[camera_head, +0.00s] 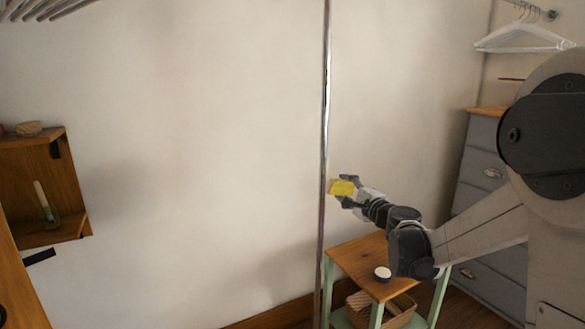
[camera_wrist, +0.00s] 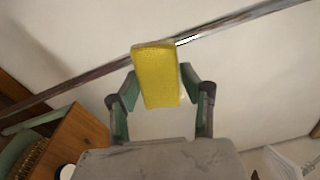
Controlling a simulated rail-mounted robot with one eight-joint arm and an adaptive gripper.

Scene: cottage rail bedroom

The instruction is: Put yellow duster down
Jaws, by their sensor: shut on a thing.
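The yellow duster (camera_head: 342,188) is a small yellow block-like piece held in the air near the vertical metal pole. It also shows in the wrist view (camera_wrist: 156,76), upright and slightly tilted between the fingers. My gripper (camera_head: 347,190) is shut on the duster, which sticks out past the fingertips; the gripper also shows in the wrist view (camera_wrist: 160,90). In the head view they are above and to the left of a small wooden-topped table (camera_head: 350,257) with pale green legs.
The table bears a round white-topped item (camera_head: 382,274) and has a basket (camera_head: 395,312) below. The metal pole (camera_head: 325,120) stands close to the duster in the picture. A grey drawer unit (camera_head: 485,165) stands at right, a wooden wall shelf (camera_head: 75,185) at left. Part of the tabletop is bare.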

